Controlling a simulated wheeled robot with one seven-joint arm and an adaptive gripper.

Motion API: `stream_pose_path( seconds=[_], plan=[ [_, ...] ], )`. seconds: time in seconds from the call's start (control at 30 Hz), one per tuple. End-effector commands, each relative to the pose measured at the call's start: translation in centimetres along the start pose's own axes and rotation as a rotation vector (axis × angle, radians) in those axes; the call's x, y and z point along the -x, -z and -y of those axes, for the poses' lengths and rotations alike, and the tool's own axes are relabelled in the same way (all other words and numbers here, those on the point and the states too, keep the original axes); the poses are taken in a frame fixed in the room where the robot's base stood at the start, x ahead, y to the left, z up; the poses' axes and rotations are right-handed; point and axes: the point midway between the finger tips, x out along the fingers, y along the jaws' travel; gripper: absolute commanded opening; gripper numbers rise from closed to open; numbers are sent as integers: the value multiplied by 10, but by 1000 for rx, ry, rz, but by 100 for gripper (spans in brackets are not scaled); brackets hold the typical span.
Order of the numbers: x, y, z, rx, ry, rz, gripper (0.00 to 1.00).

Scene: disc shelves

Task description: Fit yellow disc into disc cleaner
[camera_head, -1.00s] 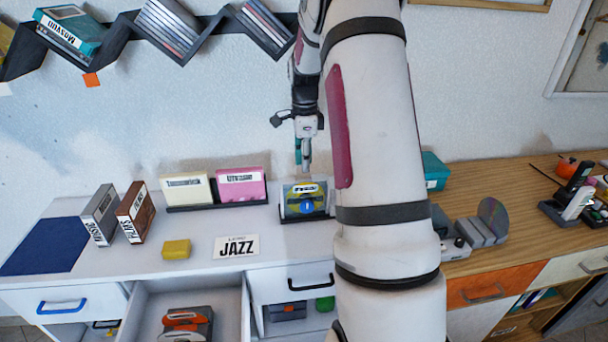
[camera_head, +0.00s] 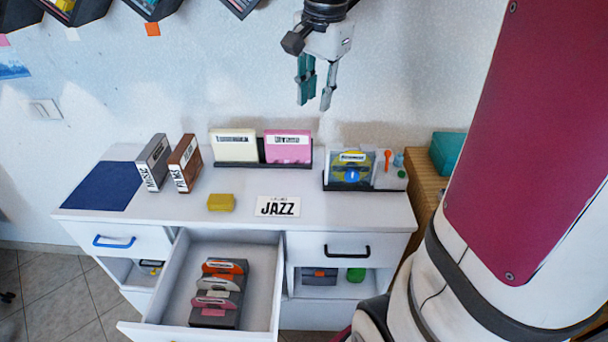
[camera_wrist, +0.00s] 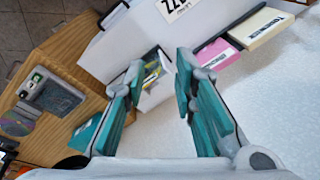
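My gripper (camera_head: 315,98) hangs high in front of the wall, above the white cabinet. In the wrist view my gripper (camera_wrist: 158,75) is open, with nothing between its fingers. A case with yellow and blue artwork (camera_head: 343,168) stands in a dark holder at the cabinet's right end, below and apart from the gripper. It shows partly between the fingers in the wrist view (camera_wrist: 152,64). I cannot tell whether a yellow disc is in it. In the wrist view a grey device (camera_wrist: 52,93) lies on the wooden counter, with a shiny disc (camera_wrist: 15,126) near it; which device is the disc cleaner is unclear.
An open drawer (camera_head: 262,300) holds several cases. A teal box (camera_head: 447,152) sits on the wooden counter (camera_wrist: 60,50). My arm hides the right side.

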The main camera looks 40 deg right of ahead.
Motion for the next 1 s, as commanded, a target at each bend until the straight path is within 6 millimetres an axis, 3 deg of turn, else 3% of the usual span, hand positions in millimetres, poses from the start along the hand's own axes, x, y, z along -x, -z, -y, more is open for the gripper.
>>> stream_pose_path(
  seconds=[0.03,0.2,0.4,0.5,0.7,1.0],
  plan=[
    [11,-24,-7,111,25,-11,25],
    [28,-89,-37,503,91,-53,25],
    [29,-150,-82,937,159,-122,25],
    [24,-170,-100,1101,181,-153,25],
    [17,-186,-119,1270,202,-191,25],
    [16,-187,-120,1286,202,-193,25]
  ],
)
